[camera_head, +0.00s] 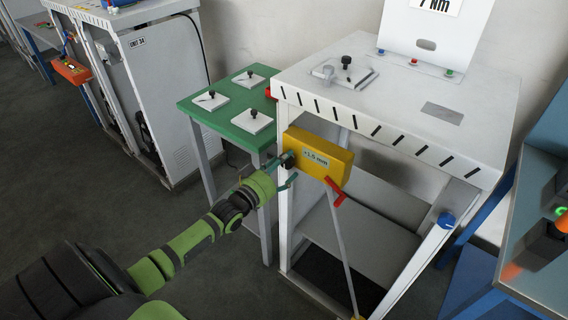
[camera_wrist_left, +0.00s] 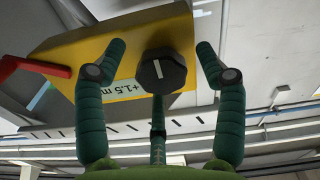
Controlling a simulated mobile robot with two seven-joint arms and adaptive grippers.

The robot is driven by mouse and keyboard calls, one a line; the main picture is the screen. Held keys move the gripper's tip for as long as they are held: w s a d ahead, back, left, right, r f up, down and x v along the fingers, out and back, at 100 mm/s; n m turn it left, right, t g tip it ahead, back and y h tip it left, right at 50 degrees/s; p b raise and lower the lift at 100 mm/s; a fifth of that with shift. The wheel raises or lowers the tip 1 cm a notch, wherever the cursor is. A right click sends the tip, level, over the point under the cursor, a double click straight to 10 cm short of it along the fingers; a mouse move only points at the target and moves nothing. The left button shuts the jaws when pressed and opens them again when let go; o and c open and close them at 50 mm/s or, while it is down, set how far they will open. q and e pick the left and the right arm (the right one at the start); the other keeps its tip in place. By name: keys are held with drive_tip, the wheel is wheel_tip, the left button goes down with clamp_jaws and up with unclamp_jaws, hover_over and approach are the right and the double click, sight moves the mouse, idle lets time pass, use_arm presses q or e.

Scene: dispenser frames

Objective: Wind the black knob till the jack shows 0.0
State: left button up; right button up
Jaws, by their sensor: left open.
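The jack is a yellow box (camera_head: 325,160) on the front left corner of the white table; it also fills the upper left of the left wrist view (camera_wrist_left: 110,50). Its white label (camera_head: 316,159) reads about +1.5 mm. The black knob (camera_wrist_left: 162,71) has a white line on its face, near upright in the left wrist view. My left gripper (camera_head: 287,170) is open at the knob, with dark green fingers to its left and right and one below. Gaps show between the side fingers and the knob. My right gripper is not in view.
A red lever (camera_head: 335,190) sticks out from the jack. The white table (camera_head: 400,110) has a blue knob (camera_head: 446,220) on its right leg. A green table (camera_head: 225,115) with several small plates stands behind my left gripper.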

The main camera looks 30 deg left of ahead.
use_arm(q)
drive_tip(key=shift+w, duration=0.1)
drive_tip(key=shift+f, duration=0.1)
drive_tip(key=c, duration=1.1)
drive_tip(key=shift+f+m, duration=0.1)
drive_tip(key=shift+m, duration=0.2)
drive_tip(key=shift+c, duration=0.2)
